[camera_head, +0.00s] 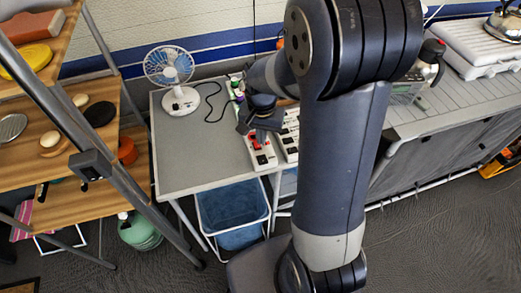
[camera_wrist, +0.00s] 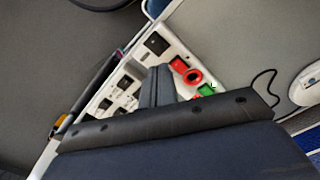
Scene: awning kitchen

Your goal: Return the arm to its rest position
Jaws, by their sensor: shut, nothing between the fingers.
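My arm (camera_head: 345,150) reaches from the bottom of the head view up and over to the small grey table. My gripper (camera_head: 262,128) hangs over the white power strips at the table's right side. In the wrist view its fingers (camera_wrist: 157,82) are together and empty, pointing at a power strip (camera_wrist: 125,90). A red piece (camera_wrist: 185,70) and a green piece (camera_wrist: 207,90) lie just beyond the fingers. Whether the fingertips touch the strip I cannot tell. My arm hides part of the table's right end.
A white fan (camera_head: 175,75) stands on the grey table (camera_head: 185,150). A blue bin (camera_head: 232,215) is under it. A wooden shelf rack (camera_head: 70,125) stands at left. A counter (camera_head: 445,95) with a kettle (camera_head: 505,22) is at right. Open floor (camera_head: 440,245) lies at lower right.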

